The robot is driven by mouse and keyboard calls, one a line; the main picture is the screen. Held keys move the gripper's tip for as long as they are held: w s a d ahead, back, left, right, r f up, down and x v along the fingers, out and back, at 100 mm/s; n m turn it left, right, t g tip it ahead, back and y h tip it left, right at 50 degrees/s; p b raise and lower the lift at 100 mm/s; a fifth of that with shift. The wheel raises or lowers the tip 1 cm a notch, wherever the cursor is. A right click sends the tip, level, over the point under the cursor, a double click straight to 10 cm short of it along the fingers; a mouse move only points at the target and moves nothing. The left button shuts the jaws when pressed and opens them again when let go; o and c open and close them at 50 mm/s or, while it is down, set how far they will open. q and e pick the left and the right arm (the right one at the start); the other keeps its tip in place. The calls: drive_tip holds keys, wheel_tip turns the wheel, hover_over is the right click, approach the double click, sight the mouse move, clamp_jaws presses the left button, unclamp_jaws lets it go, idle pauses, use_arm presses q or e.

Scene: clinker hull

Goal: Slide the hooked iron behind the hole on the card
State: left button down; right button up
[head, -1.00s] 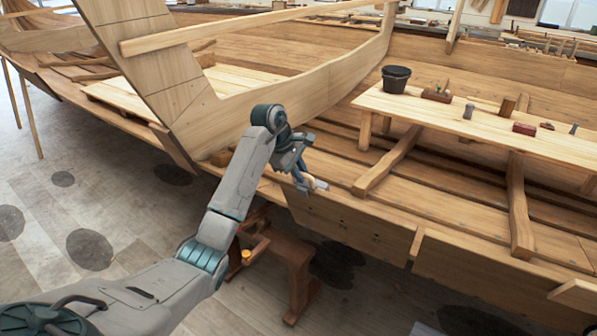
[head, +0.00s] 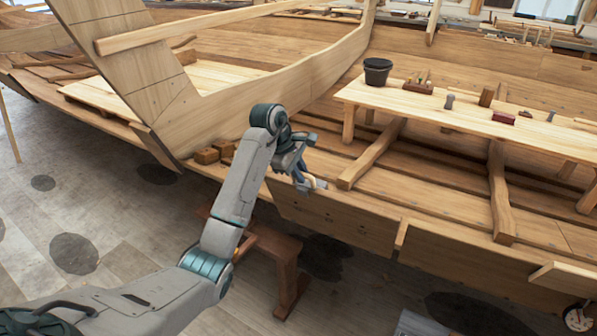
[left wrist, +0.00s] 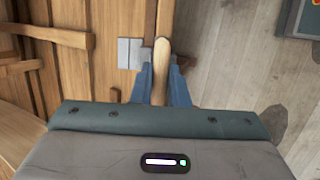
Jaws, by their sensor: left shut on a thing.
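My left gripper (head: 306,180) is at the hull's lower edge in the head view. It is shut on a tool with a pale wooden handle, which also shows in the left wrist view (left wrist: 161,62) between the blue fingers. Small flat grey pieces (left wrist: 130,53) lie beside the handle; I cannot tell whether they belong to the tool. No hook is clearly visible on the tool. I cannot make out the card or its hole in either view. My right gripper is not in view.
The planked hull (head: 340,222) runs close beside my gripper. A plank bench (head: 440,112) inside carries a black bucket (head: 377,72), a tool block (head: 418,86) and several small tools. A brown wooden stool (head: 276,249) stands below my arm. Floor at the lower left is open.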

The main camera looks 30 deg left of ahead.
use_arm(q)
drive_tip(key=shift+s+d, duration=0.1)
drive_tip(key=shift+d, duration=2.7)
drive_tip(key=d, duration=0.5)
drive_tip(key=shift+s+d, duration=0.1)
drive_tip(key=shift+d, duration=0.15)
drive_tip(key=shift+r, duration=0.1)
drive_tip(key=c, duration=1.3)
unclamp_jaws()
